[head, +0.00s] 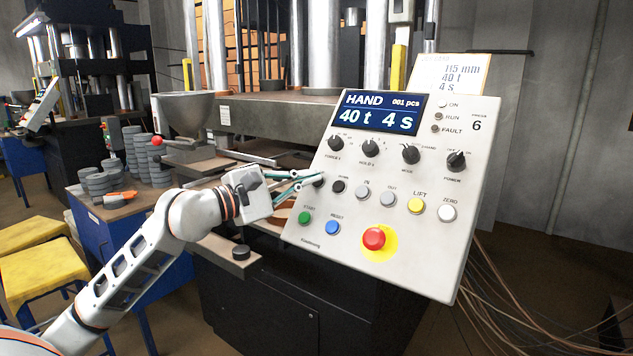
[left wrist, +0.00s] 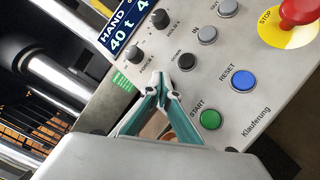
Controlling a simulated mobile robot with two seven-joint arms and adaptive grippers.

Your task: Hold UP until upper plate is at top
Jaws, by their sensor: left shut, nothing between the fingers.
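The white control panel (head: 400,265) stands tilted at the right, its display reading HAND, 40 t, 4 S. My left gripper (head: 314,175) is shut and empty, its fingertips at the panel's left edge on a dark button (head: 319,181) left of the DOWN button (head: 338,187). In the left wrist view, the closed fingertips (left wrist: 162,84) cover that spot, beside the DOWN button (left wrist: 186,62). I cannot tell whether the button is pressed in. The press (head: 270,110) is behind the panel; I cannot make out the upper plate's height. My right gripper is not in view.
A red stop button (head: 374,238) on yellow, a green START button (head: 305,217) and a blue RESET button (head: 332,227) sit below. Stacks of grey discs (head: 97,182) stand on a blue bench at the left. Cables (head: 500,290) hang at the right.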

